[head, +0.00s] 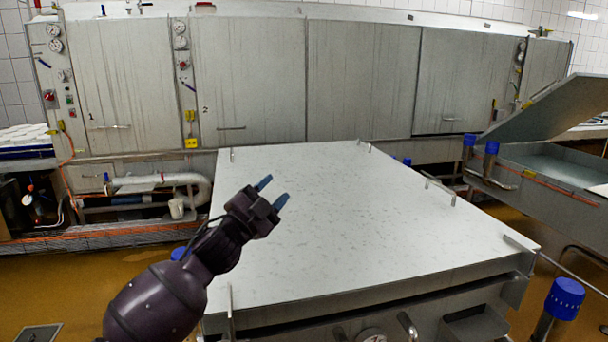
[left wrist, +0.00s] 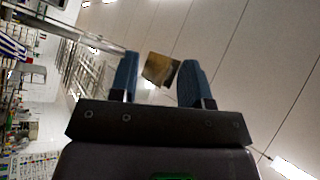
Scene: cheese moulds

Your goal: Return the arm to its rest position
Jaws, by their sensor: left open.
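My left gripper (head: 273,193) is raised in front of the white table top in the head view, its two blue fingertips pointing up and to the right. The fingers are apart with nothing between them. In the left wrist view the gripper (left wrist: 160,82) is open too, facing the ceiling and far wall; a small brownish patch shows in the gap, too unclear to name. My right gripper is not in view. No cheese moulds can be made out.
A wide, bare, speckled table top (head: 350,220) with small metal handles fills the middle. Steel cabinets (head: 300,80) stand behind. A tilted steel lid (head: 555,105) is at the right. A blue-capped post (head: 565,298) stands at the front right. Pipes (head: 155,185) run at the left.

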